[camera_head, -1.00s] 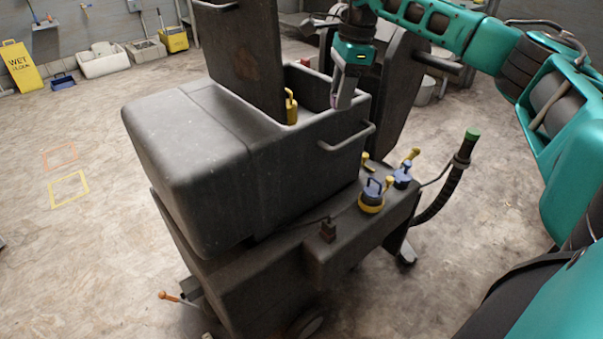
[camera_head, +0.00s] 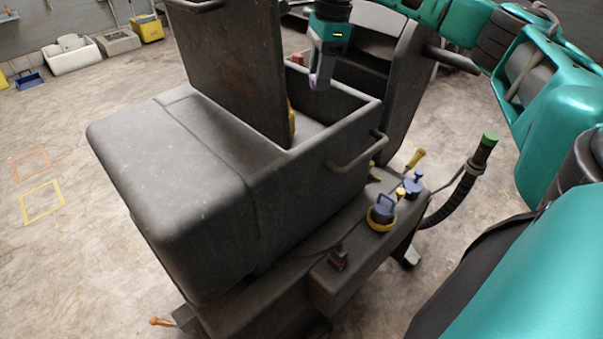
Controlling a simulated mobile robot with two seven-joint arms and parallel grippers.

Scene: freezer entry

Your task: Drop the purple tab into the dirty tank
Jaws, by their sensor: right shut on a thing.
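My right gripper (camera_head: 319,82) points down over the open compartment of a dark grey wheeled machine. It is shut on a small purple tab (camera_head: 313,80), mostly hidden between the fingers. The open compartment, apparently the dirty tank (camera_head: 335,152), has thick walls, and its flat lid (camera_head: 232,65) stands upright at its left side. No label on it is readable. The fingertips look around rim height, toward the back of the opening; their exact depth is hard to tell. The tank's floor is partly hidden by the near wall. My left gripper is not in view.
A yellow part (camera_head: 292,122) sits inside the tank beside the lid. A grey handle (camera_head: 358,152) sticks out from the near wall. Blue and yellow caps (camera_head: 382,210) and a green-tipped black hose (camera_head: 472,170) are at the right. A second raised panel (camera_head: 400,75) stands behind.

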